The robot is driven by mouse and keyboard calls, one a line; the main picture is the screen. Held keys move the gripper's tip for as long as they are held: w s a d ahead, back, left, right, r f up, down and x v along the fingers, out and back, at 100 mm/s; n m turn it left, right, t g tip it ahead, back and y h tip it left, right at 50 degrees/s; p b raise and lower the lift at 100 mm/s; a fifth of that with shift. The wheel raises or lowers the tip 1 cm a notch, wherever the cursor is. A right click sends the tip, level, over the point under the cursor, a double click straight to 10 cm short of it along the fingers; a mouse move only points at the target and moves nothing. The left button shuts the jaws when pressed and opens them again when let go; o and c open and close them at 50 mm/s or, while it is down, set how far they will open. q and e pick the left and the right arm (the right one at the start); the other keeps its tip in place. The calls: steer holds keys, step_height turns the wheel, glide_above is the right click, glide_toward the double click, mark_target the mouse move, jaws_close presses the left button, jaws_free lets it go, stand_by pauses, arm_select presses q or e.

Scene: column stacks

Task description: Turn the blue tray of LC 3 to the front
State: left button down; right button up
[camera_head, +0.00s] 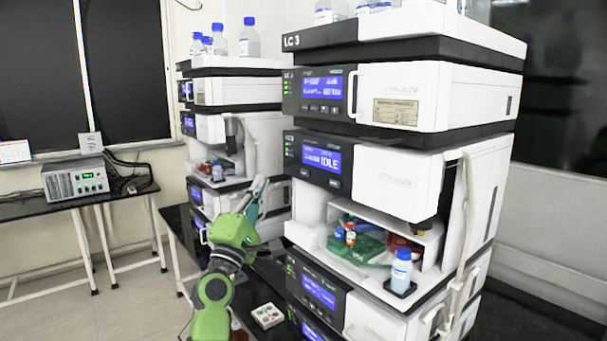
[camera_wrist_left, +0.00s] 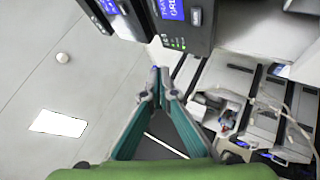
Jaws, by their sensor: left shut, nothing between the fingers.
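LC 3 (camera_head: 305,40) is the near stack on the right in the head view. Its open middle bay holds a round carousel with a green tray (camera_head: 345,247) at the front left, carrying small vials. A red-brown tray (camera_head: 404,244) sits behind it to the right. I cannot make out a blue tray; part of the carousel is hidden. My left gripper (camera_head: 262,183) points up, left of LC 3 and outside the bay. In the left wrist view the fingertips (camera_wrist_left: 157,88) are together with nothing between them. My right gripper is not in view.
Tubing hangs down the right side of LC 3. A second stack (camera_head: 240,95) stands behind on the left. A small white vial rack (camera_head: 267,316) lies on the dark bench. Bottles stand on both stacks.

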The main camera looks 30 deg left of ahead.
mark_target(305, 173)
arm_select(q)
steer(key=shift+w, duration=0.1)
steer(key=w+d+b, duration=0.2)
steer(key=w+d, duration=0.1)
steer(key=w, duration=0.5)
steer(key=shift+d, duration=0.2)
steer(key=shift+w, duration=0.1)
stand_by(1.4)
steer(key=shift+w+d+b, duration=0.15)
steer(key=shift+w+b, duration=0.15)
steer(key=shift+w+d, duration=0.2)
steer(key=shift+w, duration=0.2)
stand_by(0.6)
steer(key=shift+s+a, duration=0.1)
steer(key=shift+s, duration=0.1)
steer(key=shift+s+a, duration=0.2)
steer(key=shift+s, duration=0.45)
